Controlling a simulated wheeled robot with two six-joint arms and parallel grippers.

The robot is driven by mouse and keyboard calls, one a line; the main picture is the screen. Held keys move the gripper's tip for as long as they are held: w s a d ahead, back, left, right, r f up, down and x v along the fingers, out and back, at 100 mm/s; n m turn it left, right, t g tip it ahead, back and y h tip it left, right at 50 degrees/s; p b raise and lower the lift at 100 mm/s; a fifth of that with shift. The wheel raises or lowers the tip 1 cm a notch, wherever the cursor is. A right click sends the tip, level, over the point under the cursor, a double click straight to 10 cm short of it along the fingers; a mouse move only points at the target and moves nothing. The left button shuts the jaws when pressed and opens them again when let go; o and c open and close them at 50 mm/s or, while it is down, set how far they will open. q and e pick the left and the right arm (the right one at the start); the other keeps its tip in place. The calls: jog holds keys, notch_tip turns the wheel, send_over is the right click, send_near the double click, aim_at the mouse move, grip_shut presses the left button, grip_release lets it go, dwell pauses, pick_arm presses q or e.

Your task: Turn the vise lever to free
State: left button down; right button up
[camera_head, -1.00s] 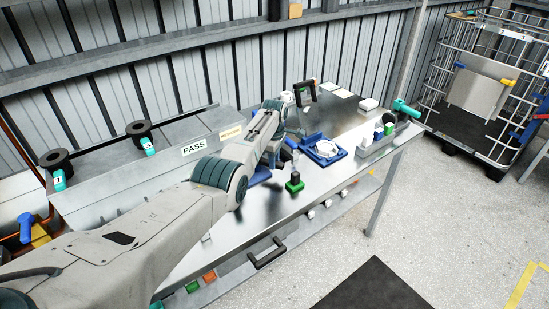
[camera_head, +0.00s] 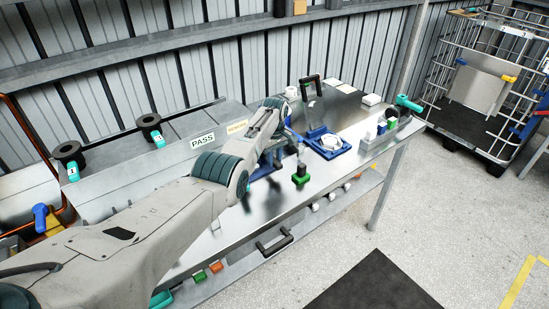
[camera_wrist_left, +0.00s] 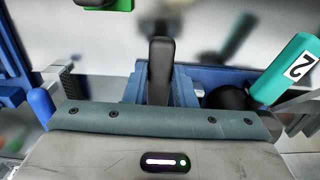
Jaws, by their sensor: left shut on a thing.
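My left gripper (camera_head: 274,157) is over the steel bench, beside a blue vise-like fixture (camera_head: 264,171) that my arm partly hides. In the left wrist view, an upright black lever (camera_wrist_left: 160,68) stands at the centre, just past the gripper's teal edge, with blue stepped blocks (camera_wrist_left: 185,88) around its lower part. The left gripper is shut on the lever; its fingertips are hard to make out. I cannot tell the lever's exact angle on the vise. My right gripper is not in view.
On the bench are a green-based black post (camera_head: 301,175), a blue tray with a white part (camera_head: 324,154) and a black-handled frame (camera_head: 311,86).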

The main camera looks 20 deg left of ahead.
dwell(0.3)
pick_arm(q)
jog(key=c, duration=1.3)
grip_release()
jog(key=shift+r, duration=0.1)
jog(key=shift+o, duration=0.5)
notch_tip(320, 180, up, 11)
jog(key=b, duration=0.2)
